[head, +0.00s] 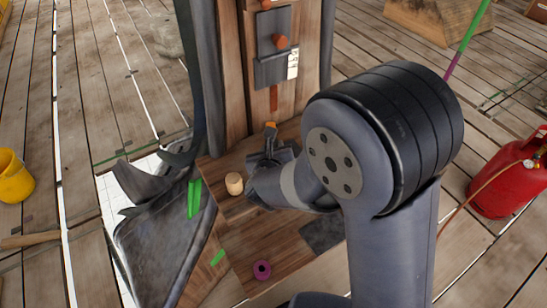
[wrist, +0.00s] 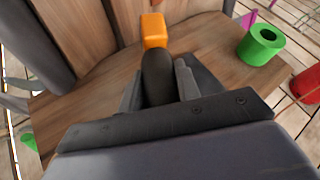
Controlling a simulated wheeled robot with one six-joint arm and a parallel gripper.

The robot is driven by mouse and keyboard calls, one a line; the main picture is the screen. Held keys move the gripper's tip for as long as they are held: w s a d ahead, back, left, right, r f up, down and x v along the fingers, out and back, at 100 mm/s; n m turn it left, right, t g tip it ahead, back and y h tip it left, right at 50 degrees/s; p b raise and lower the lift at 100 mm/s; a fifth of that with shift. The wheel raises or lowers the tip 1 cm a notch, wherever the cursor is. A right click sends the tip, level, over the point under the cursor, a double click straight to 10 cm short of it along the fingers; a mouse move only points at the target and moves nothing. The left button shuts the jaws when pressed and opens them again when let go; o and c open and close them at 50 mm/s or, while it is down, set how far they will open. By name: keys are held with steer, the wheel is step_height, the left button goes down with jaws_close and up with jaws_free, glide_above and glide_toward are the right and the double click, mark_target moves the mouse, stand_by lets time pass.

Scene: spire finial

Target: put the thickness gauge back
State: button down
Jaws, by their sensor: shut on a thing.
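My gripper (wrist: 157,85) is shut on a tool with a rounded black body and an orange block end (wrist: 154,30), which looks like the thickness gauge. In the head view the orange end (head: 270,125) points toward the wooden post, just above the wooden shelf (head: 225,215). The gripper (head: 268,152) is over the back part of the shelf, in front of the post. Whether the orange end touches the wood is not clear. On the post are dark plates (head: 271,45) with orange pegs and a white label.
A wooden cylinder (head: 234,183) stands left of my gripper. A purple ring (head: 261,270) lies near the front. A green hollow cylinder (wrist: 261,45) stands to the right in the wrist view. Green strips (head: 193,198) are at left. A red gas bottle (head: 505,180) and yellow bucket (head: 14,178) stand farther out.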

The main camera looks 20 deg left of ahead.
steer(key=shift+f, duration=1.9)
steer(key=shift+f+b, duration=0.2)
steer(key=shift+b, duration=0.2)
steer(key=c, duration=1)
jaws_free()
steer(key=shift+c, duration=0.2)
steer(key=shift+r, duration=0.2)
